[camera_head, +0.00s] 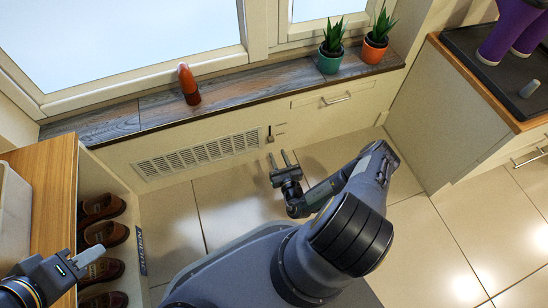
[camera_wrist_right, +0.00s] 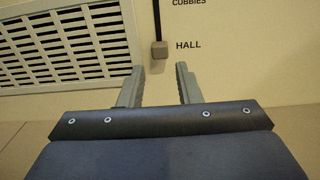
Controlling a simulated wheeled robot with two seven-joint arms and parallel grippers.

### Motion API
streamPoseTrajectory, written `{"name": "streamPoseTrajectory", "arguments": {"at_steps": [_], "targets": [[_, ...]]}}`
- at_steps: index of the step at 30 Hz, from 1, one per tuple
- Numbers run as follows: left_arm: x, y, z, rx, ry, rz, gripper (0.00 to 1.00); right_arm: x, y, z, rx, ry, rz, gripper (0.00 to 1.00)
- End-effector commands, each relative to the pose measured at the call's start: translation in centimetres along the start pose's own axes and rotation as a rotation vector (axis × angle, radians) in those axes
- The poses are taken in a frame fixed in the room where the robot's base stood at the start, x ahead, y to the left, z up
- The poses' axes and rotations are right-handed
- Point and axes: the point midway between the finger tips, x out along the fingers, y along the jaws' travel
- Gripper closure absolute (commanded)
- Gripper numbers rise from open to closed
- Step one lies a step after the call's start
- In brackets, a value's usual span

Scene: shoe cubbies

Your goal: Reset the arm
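My right gripper (camera_head: 277,154) is open, with a clear gap between its two fingers and nothing in it. It points at the cream wall panel under the window sill. In the right wrist view my right gripper (camera_wrist_right: 159,68) shows its two fingers apart, just below a small brown switch (camera_wrist_right: 159,50) beside the word HALL. Contact with the switch cannot be told. My left gripper (camera_head: 92,260) is at the lower left, near the wooden-topped shoe cubby (camera_head: 45,190). Its fingers overlap in this view, so its opening is unclear.
A white vent grille (camera_head: 198,157) is left of the switch. The sill holds a reddish-brown object (camera_head: 188,85) and two potted plants (camera_head: 330,62) (camera_head: 374,50). Brown shoes (camera_head: 105,235) fill the cubby. A counter (camera_head: 450,110) stands right. Tiled floor (camera_head: 430,245) is clear there.

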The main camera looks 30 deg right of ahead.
Motion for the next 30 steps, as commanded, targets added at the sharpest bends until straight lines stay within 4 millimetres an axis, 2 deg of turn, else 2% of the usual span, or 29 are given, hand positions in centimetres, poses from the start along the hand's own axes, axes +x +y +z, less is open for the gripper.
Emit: {"name": "streamPoseTrajectory", "arguments": {"at_steps": [18,21,23,26,30], "targets": [[-0.1,0.0,0.0,0.0,0.0,0.0,0.64,-0.1,-0.4,0.0,0.0,0.001,0.006,0.69],[-0.1,0.1,-0.1,0.0,0.0,0.0,0.64,0.3,-0.4,0.8,-0.007,-0.016,0.029,0.69],[-0.2,0.1,-0.1,0.0,0.0,0.0,0.64,1.1,-0.2,2.3,-0.022,-0.046,0.074,0.69],[-0.3,0.2,-0.2,0.0,0.0,0.0,0.64,3.0,0.7,7.1,-0.07,-0.137,0.226,0.69],[-0.7,0.3,-0.3,0.0,0.0,0.0,0.64,4.5,3.9,16.6,-0.184,-0.294,0.546,0.69]]}}
